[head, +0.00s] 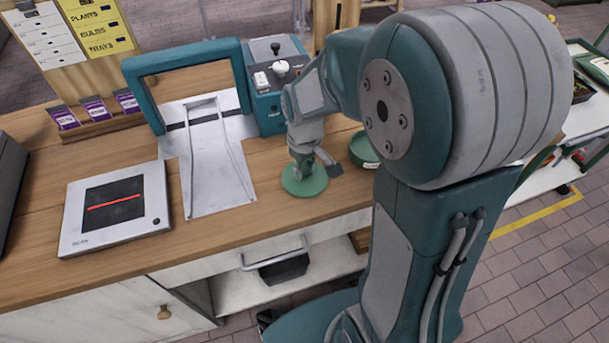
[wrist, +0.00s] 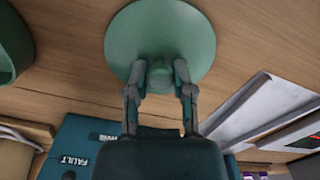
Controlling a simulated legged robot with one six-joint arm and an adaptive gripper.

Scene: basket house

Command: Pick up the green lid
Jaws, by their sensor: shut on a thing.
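The green lid (head: 304,181) is a round, pale green disc at the counter's front edge in the head view. In the wrist view the lid (wrist: 160,32) fills the top middle, with a knob at its lower side. My gripper (wrist: 160,84) is shut on the knob, one finger on each side. In the head view my gripper (head: 304,168) is directly above the lid. Whether the lid touches the counter or is slightly off it, I cannot tell. A green round container (head: 364,151) stands to the right of the lid, partly behind my arm.
The wooden counter (head: 225,228) holds a teal frame machine (head: 185,48) with a metal chute and a control box (head: 278,92) behind the lid. A flat scanner (head: 115,207) lies at left. A drawer handle (head: 275,256) sticks out below the counter edge.

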